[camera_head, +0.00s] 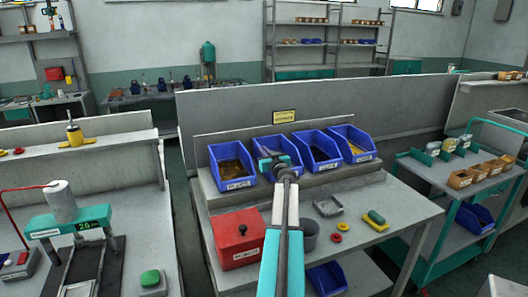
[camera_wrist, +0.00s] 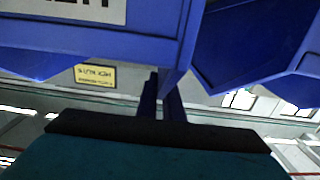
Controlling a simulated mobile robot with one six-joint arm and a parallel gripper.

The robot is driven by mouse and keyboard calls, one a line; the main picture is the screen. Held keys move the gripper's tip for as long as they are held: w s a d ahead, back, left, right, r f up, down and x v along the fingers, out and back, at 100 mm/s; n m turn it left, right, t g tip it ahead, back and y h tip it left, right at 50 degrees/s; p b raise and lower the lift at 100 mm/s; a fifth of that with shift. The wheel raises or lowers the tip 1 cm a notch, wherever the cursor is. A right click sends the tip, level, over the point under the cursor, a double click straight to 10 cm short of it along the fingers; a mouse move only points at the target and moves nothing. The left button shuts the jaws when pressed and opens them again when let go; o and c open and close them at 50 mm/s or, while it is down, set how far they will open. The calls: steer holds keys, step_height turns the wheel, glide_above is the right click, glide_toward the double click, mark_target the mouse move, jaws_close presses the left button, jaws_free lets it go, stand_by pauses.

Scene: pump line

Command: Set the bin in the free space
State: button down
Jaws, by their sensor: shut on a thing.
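Several blue bins stand side by side on the raised shelf (camera_head: 330,181) of the middle bench. My gripper (camera_head: 273,160) reaches the second blue bin from the left (camera_head: 289,146) and is shut on it, covering much of its front. In the wrist view my gripper's fingers (camera_wrist: 165,98) close on a wall of this labelled bin (camera_wrist: 60,42), and another blue bin (camera_wrist: 250,45) is close beside it. The held bin is in line with the row, between the left bin (camera_head: 229,183) and the third bin (camera_head: 321,164). I cannot tell whether it touches the shelf.
On the bench below are a red box (camera_head: 238,238), a grey cup (camera_head: 311,236), a grey tray (camera_head: 328,206), red rings (camera_head: 340,232) and a green-yellow block (camera_head: 376,220). A back panel (camera_head: 340,105) rises behind the bins. A teal cart (camera_head: 440,190) stands right.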

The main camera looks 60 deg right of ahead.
steer(key=shift+f, duration=0.3)
steer(key=c, duration=1.9)
jaws_free()
steer(key=b+v, duration=0.3)
steer(key=v, duration=0.9)
steer(key=shift+b, duration=0.35)
